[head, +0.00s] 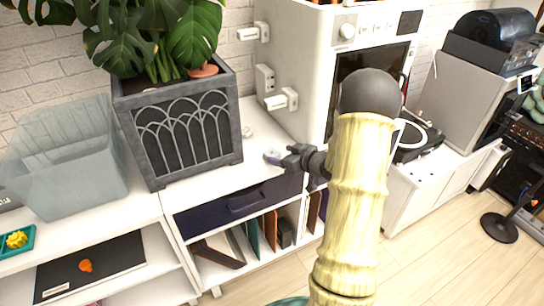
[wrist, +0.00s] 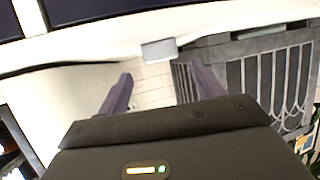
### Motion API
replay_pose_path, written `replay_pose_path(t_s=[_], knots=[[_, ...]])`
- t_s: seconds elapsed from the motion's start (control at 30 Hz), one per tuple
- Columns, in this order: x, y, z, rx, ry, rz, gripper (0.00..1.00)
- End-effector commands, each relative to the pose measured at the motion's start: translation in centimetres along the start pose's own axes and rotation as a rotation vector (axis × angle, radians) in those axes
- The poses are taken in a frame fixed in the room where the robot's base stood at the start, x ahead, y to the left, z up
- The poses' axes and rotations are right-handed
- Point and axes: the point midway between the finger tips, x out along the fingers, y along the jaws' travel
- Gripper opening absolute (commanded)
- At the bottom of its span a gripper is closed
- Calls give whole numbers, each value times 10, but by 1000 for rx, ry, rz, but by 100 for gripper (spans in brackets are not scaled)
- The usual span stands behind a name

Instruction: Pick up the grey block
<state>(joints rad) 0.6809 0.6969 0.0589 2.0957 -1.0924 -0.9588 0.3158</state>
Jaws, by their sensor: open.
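A small light-grey block (head: 272,157) lies on the white cabinet top, near its front and to the right of the dark planter. My gripper (head: 288,158) is just to the right of the block in the head view, with its dark fingers pointing towards it. In the wrist view the grey block (wrist: 158,50) appears beyond the fingertips, between their lines. The two fingers of my gripper (wrist: 160,68) stand wide apart with nothing between them. My forearm hides part of the cabinet in the head view.
A dark-grey planter (head: 185,135) with a leafy plant stands left of the block. A large white printer-like machine (head: 300,75) stands behind. A translucent bin (head: 65,165) is at far left. A dark drawer (head: 235,207) lies below the cabinet top.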

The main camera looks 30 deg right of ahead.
Motion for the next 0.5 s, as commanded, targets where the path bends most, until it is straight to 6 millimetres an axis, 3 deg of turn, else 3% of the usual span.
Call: replay_pose_path(t_s=[0.17, 0.5], knots=[[4, -1, 0, 0, 0, -1, 67], [49, -4, 1, 0, 0, -1, 67]])
